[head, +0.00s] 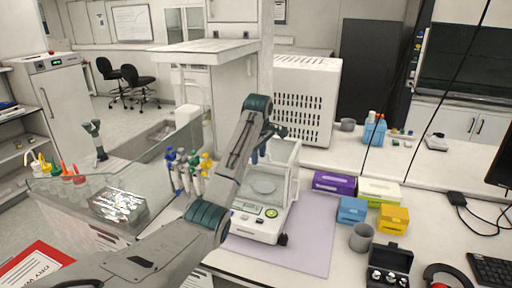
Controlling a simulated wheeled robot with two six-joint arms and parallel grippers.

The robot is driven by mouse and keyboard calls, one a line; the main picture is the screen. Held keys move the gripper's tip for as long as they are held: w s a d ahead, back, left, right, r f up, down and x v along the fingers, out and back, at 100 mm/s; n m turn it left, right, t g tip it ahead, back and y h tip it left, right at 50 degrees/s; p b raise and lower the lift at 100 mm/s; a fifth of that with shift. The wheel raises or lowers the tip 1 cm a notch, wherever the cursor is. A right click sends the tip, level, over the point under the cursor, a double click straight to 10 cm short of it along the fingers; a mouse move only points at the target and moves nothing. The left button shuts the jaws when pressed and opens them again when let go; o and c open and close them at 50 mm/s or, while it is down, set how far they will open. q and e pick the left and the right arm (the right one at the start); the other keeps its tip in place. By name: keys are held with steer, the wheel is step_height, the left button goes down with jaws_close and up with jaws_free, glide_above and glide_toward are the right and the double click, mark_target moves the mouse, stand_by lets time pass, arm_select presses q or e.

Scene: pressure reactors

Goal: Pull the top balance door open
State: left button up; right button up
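The balance (256,228) is a white unit with a small display and a clear draft shield on top. It stands on a pale mat in the middle of the head view. Its round pan (263,186) shows through the clear walls. My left arm reaches over the balance from the lower left and hides its left side. My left gripper (258,155) is small and dark at the shield's top, partly hidden by the wrist. I cannot tell whether it touches the top door or how far its fingers are apart. My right gripper is out of view.
A purple box (333,183), a blue box (351,210), a yellow box (393,219) and a grey cup (361,237) stand right of the balance. A pipette stand (190,172) is to its left. A white perforated cabinet (305,99) stands behind. The mat's right part is clear.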

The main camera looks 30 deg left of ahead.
arm_select(q)
step_height(320, 180, up, 11)
steer(key=w+a+n, duration=0.1)
steer(key=a+n, duration=0.2)
steer(key=shift+h, duration=0.5)
steer(key=f+p, duration=0.1)
steer(key=f, duration=0.2)
steer(key=w+f+p, duration=0.1)
steer(key=f+p, duration=0.1)
steer(key=f, duration=0.1)
steer(key=w+f+p, duration=0.1)
steer(key=f+p, duration=0.1)
steer(key=f, duration=0.1)
steer(key=shift+w+a+f, duration=0.15)
steer(key=shift+f, duration=0.15)
steer(key=shift+w+f, duration=0.1)
steer(key=shift+f, duration=0.35)
steer(key=shift+c, duration=0.4)
jaws_close()
